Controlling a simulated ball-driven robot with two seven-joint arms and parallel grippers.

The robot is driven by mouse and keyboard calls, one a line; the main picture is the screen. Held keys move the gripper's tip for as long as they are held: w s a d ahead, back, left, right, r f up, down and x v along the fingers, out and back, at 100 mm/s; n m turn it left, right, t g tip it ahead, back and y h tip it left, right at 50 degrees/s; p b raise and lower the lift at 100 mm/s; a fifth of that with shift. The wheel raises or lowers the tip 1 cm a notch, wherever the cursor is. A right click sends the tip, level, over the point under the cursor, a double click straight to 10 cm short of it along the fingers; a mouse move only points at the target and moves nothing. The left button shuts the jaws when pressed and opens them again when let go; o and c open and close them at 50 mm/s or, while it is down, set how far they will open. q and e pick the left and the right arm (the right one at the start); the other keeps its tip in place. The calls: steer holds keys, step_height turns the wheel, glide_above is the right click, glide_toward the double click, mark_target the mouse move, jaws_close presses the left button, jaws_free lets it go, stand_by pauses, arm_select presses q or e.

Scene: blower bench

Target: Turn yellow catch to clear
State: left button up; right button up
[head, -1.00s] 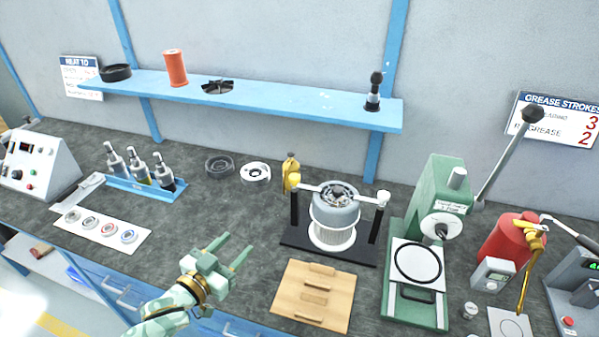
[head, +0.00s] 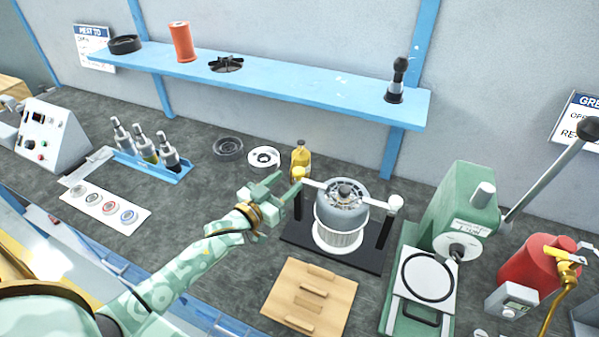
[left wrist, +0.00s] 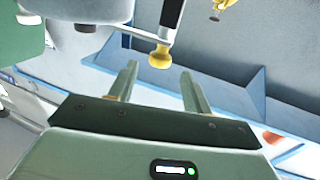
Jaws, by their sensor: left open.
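The yellow catch (head: 297,173) is a rounded knob at the left end of the bar across the blower stand. It also shows in the left wrist view (left wrist: 160,57), just beyond and between the fingertips. My left gripper (head: 286,183) is open and empty, its fingers pointing at the catch from the left. I cannot tell whether a finger touches it. The grey motor (head: 343,200) sits in the stand (head: 370,262) between black posts; a white knob (head: 395,202) is at the bar's right end. My right gripper is not in view.
A yellow bottle (head: 301,155) stands just behind the catch. A wooden board (head: 290,305) lies in front of the stand. A green press (head: 450,210) stands to the right, with a red cylinder (head: 527,265) beyond. A blue shelf (head: 300,95) hangs behind.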

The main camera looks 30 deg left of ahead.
mark_target(295, 175)
arm_select(q)
steer(key=x, duration=0.6)
steer(key=shift+b, duration=0.4)
jaws_close()
